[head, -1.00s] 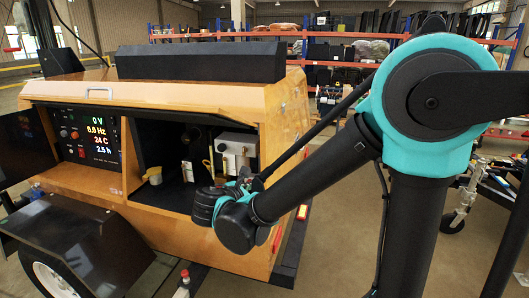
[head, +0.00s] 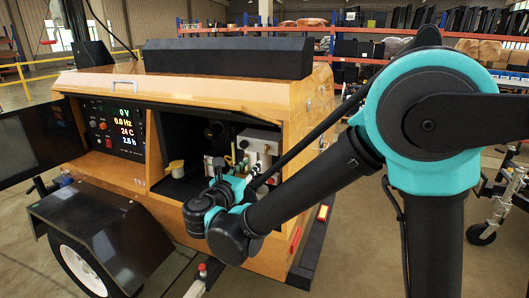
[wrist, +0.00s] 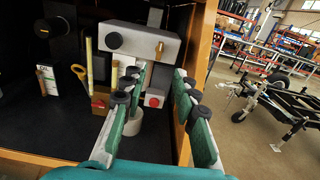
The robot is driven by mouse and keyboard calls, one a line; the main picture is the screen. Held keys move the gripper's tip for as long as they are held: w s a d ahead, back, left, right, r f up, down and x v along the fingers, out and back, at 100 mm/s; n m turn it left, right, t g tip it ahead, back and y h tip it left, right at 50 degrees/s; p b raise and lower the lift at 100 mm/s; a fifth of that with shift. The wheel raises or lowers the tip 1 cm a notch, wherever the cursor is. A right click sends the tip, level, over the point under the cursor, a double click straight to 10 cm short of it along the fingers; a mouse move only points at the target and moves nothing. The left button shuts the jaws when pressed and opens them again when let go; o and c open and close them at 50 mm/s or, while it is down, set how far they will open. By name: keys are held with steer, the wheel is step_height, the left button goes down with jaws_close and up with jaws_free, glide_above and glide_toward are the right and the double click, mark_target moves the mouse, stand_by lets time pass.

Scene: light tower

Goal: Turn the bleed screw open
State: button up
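A white block (wrist: 138,44) is in the open engine bay, with a black round cap on its front and a small brass fitting (wrist: 160,49) to the right, which looks like the bleed screw. In the head view the block (head: 262,139) shows behind my arm. My gripper (wrist: 161,76) is open in the wrist view, its two green-padded fingers apart and pointing at the bay. The fingertips are below and nearer than the brass fitting, with nothing between them. A pale cylinder (wrist: 127,122) stands behind the left finger, partly hidden.
A small white box with a red button (wrist: 153,99) is below the block. A yellow-handled item (wrist: 80,77) and a pale upright tube (wrist: 89,62) are to the left. The bay's orange side wall (wrist: 199,50) is close to the right finger. The control panel (head: 112,130) is left.

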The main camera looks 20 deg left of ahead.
mark_target(266, 149)
steer(key=w, duration=0.7)
steer(key=w+d, duration=0.1)
steer(key=w, duration=0.3)
steer(key=shift+w, duration=0.1)
jaws_close()
